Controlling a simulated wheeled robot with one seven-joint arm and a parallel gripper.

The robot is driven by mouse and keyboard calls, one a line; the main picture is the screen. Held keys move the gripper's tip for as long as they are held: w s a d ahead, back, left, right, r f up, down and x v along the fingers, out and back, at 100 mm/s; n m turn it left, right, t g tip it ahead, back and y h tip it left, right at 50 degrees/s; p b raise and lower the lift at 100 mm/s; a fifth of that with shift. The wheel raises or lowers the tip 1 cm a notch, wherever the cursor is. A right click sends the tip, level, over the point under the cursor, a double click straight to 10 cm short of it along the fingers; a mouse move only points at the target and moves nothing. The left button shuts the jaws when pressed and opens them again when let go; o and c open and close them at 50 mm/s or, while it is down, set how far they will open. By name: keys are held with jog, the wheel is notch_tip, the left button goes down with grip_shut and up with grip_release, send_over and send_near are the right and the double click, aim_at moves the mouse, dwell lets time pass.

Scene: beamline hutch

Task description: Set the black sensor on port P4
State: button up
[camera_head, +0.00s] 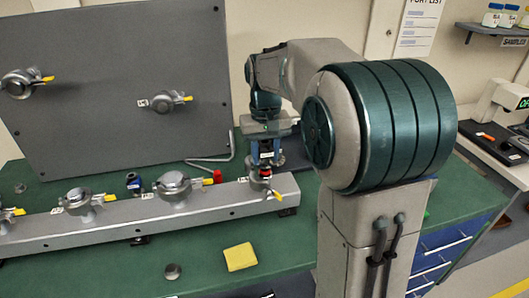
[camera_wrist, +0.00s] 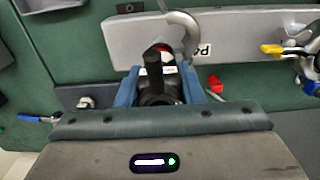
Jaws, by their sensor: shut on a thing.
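My gripper (camera_head: 265,160) is shut on the black sensor, at the right end of the grey rail (camera_head: 110,228). In the wrist view the black sensor (camera_wrist: 155,72) stands between the blue fingers. A red and pale band shows at its far end. A label reading P4 (camera_wrist: 203,50) is on the rail beside it. A grey hooked clamp part (camera_wrist: 183,28) curves around near the sensor's far end. In the head view a yellow clamp handle (camera_head: 275,194) sticks out below the gripper. Port P4 is mostly hidden, and I cannot tell whether the sensor touches it.
Clamped ports (camera_head: 173,187) line the rail to the left. A red cap (camera_head: 217,176) and a dark blue-banded piece (camera_head: 134,183) are near the rail. A hex key (camera_head: 213,163) lies behind. A yellow pad (camera_head: 240,257) and a small round part (camera_head: 172,271) lie in front.

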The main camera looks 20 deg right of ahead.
jog(key=shift+f+b, duration=0.3)
jog(key=shift+f, duration=0.3)
dwell(1.3)
jog(key=o, duration=1.2)
jog(key=shift+c, duration=0.2)
notch_tip(320, 180, up, 14)
jog(key=shift+f+p, duration=0.1)
jog(key=shift+p, duration=0.3)
jog(key=s+f+t, duration=0.3)
jog(key=s+f, duration=1.3)
jog(key=s, duration=0.4)
jog(key=shift+s+a+f, duration=0.15)
jog(key=shift+s+f, duration=0.2)
